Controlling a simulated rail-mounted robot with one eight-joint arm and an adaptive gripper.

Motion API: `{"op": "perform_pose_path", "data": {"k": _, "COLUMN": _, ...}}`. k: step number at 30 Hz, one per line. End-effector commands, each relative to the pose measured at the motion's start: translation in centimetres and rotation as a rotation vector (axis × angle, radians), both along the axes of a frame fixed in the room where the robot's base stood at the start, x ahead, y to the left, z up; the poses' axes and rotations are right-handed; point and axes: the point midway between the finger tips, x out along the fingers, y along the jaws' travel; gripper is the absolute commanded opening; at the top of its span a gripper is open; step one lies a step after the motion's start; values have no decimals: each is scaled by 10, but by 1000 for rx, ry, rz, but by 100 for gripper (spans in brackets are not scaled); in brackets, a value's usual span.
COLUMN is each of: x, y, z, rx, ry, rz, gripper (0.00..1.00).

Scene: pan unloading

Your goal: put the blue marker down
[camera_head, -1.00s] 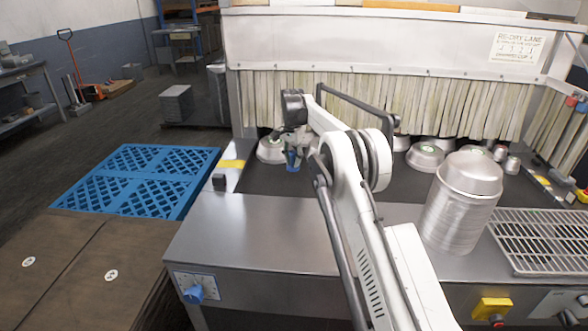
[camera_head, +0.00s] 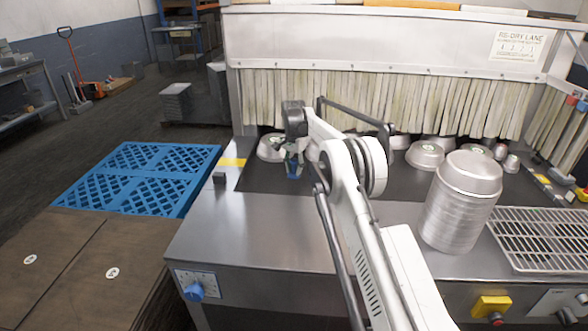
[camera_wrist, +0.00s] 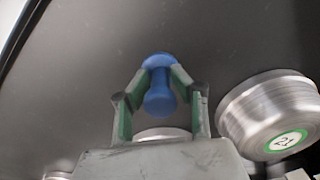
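The blue marker (camera_wrist: 159,95) is a small spool-shaped piece with a round head. In the wrist view it sits between the fingertips of my gripper (camera_wrist: 160,72), which are closed against its sides. In the head view the marker (camera_head: 294,170) shows below my gripper (camera_head: 292,157), over the dark lane surface (camera_head: 262,182) near its left end. I cannot tell whether its lower end touches the surface.
A round metal pan (camera_wrist: 272,112) with a green-ringed label lies right of the gripper. Another pan (camera_head: 268,149) is just behind it. More pans line the strip curtain (camera_head: 430,103). A tall pan stack (camera_head: 458,205) and a wire rack (camera_head: 548,240) stand at right.

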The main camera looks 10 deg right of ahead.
Motion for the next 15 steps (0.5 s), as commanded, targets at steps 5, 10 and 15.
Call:
{"op": "perform_pose_path", "data": {"k": 5, "x": 0, "y": 0, "z": 1, "rx": 0, "ry": 0, "rz": 0, "gripper": 37}}
{"op": "perform_pose_path", "data": {"k": 10, "x": 0, "y": 0, "z": 1, "rx": 0, "ry": 0, "rz": 0, "gripper": 37}}
{"op": "perform_pose_path", "data": {"k": 15, "x": 0, "y": 0, "z": 11, "rx": 0, "ry": 0, "rz": 0, "gripper": 37}}
